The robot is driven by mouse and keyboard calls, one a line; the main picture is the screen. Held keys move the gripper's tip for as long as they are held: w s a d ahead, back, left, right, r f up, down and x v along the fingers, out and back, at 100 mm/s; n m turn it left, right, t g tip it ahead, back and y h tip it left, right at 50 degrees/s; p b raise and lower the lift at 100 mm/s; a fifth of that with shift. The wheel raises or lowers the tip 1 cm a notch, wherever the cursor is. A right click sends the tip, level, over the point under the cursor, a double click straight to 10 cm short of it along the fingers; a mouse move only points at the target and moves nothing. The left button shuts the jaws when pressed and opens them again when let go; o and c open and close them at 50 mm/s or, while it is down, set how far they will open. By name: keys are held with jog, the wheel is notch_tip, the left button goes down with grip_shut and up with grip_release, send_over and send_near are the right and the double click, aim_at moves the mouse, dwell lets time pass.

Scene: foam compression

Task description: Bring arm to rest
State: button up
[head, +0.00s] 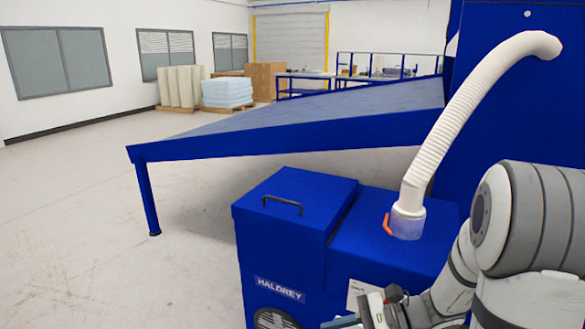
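My arm is at the lower right of the head view, in front of the blue machine. My gripper (358,318) is at the bottom edge, low in front of the machine's right part. It is partly cut off by the frame edge, so I cannot tell whether it is open or shut, or whether it holds anything.
The blue machine (285,232) has a lid with a black handle. A white ribbed hose (455,125) runs from its clear collar with an orange lever (387,224) to a tall blue housing (520,110). A sloped grey-topped table (310,108) stands behind. Floor at left is clear.

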jog(key=s+d+r+n+g+h+p, duration=0.1)
jog(key=s+r+n+g+h+p, duration=0.1)
jog(key=s+r+n+h+p, duration=0.7)
jog(key=d+r+n+t+h+p, duration=0.4)
jog(key=r+n, duration=0.3)
jog(key=r, duration=0.4)
jog(key=shift+d+r+h, duration=0.35)
jog(key=shift+d+h, duration=0.25)
jog(key=shift+d, duration=0.05)
jog(key=shift+s, duration=0.1)
dwell(1.3)
